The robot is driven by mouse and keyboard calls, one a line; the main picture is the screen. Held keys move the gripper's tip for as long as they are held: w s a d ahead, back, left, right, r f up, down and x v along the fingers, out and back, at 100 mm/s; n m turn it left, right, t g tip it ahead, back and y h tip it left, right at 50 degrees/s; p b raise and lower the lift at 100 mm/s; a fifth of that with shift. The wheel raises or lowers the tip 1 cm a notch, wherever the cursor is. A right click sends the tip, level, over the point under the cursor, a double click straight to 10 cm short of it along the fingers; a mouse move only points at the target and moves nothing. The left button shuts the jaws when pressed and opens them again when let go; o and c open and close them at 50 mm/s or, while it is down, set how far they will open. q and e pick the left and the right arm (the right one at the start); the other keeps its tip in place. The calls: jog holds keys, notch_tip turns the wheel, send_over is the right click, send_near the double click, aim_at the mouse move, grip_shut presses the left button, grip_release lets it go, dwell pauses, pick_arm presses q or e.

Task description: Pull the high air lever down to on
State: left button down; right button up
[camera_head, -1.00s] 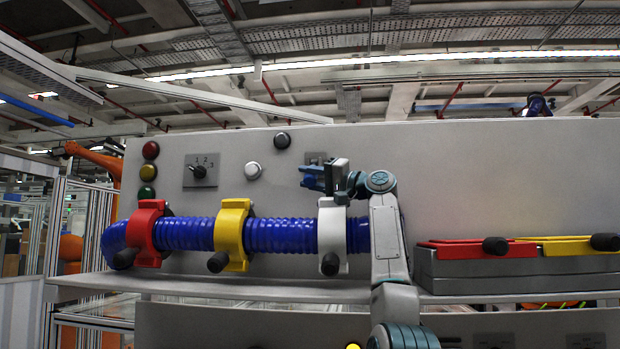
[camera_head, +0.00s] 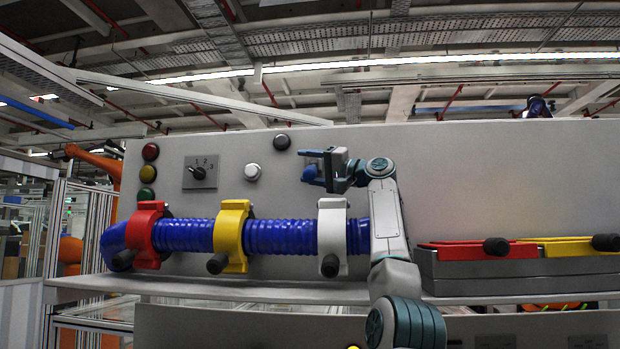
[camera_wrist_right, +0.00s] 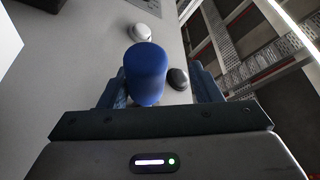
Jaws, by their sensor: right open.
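The high air lever shows as a blue rounded knob (camera_wrist_right: 145,72) in the right wrist view, between the two fingers of my right gripper (camera_wrist_right: 160,85). The fingers are open on either side of it, and I cannot tell whether either touches it. In the head view the right gripper (camera_head: 312,167) is in front of the grey panel, above the white clamp, with the blue knob (camera_head: 310,174) at its fingers. The lever's mount is hidden behind the gripper. My left gripper is not in view.
Below are a blue corrugated hose (camera_head: 285,236) with red (camera_head: 145,235), yellow (camera_head: 231,236) and white (camera_head: 332,236) clamps. A rotary switch (camera_head: 198,172), a white button (camera_head: 252,172) and a black button (camera_head: 282,142) are to the left.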

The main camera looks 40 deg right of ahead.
jog(key=s+a+r+b, duration=0.1)
jog(key=s+a+b, duration=0.7)
jog(key=s+a, duration=0.2)
jog(key=shift+s+r, duration=0.3)
jog(key=shift+s, duration=0.85)
